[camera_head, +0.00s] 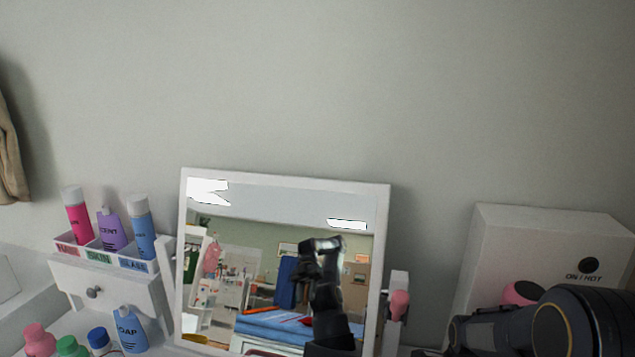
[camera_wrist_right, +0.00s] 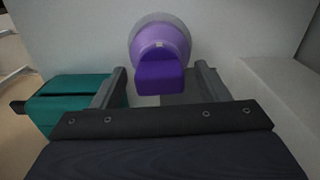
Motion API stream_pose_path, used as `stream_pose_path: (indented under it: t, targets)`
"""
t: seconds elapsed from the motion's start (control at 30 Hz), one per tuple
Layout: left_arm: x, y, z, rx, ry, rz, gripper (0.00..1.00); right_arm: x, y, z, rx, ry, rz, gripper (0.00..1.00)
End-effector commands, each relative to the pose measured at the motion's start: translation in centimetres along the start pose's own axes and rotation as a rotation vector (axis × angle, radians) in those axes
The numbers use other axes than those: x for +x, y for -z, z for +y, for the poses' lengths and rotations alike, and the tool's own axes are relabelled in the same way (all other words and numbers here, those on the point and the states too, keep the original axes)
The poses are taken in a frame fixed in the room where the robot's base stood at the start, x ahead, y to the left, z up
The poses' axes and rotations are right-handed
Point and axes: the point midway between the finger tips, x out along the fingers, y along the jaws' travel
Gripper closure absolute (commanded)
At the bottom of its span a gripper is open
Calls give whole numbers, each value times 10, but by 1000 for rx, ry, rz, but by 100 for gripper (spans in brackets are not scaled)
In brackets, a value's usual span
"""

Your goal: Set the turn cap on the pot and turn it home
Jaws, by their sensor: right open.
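In the right wrist view a purple round piece with a block-like grip (camera_wrist_right: 160,78) lies just ahead of my right gripper (camera_wrist_right: 162,82). It looks like the turn cap. My right gripper is open, one finger on each side of the purple block, with gaps visible. A pale, greyish rim (camera_wrist_right: 161,17) shows around the top of the purple round; I cannot tell whether this is the pot. In the head view my right arm is at the lower right and its gripper tips are not clear. My left gripper is not directly in view.
A teal box (camera_wrist_right: 75,103) stands left of the right gripper. In the head view a framed mirror (camera_head: 187,270) stands centrally. A white box (camera_head: 540,235) is at right. A caddy (camera_head: 107,257) holds bottles at left, with a soap bottle (camera_head: 130,333) below.

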Motion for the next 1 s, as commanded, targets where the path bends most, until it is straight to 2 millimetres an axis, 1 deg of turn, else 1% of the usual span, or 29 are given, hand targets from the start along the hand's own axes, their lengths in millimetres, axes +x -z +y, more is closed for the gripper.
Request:
stream_pose_path:
  t: [0.27,0.37,0.47,0.9,1.0]
  targets:
    - [0,0,0,0,0,0,64,0,0,0,-1,0,0,38]
    - [1,0,0,0,0,0,64,0,0,0,-48,0,-1,38]
    - [2,-1,-1,0,0,0,64,1,0,0,-214,1,-2,38]
    - [9,-4,-4,0,0,0,64,1,1,0,-1157,1,-1,38]
    - [9,-5,-4,0,0,0,64,0,1,0,-1342,0,-1,38]
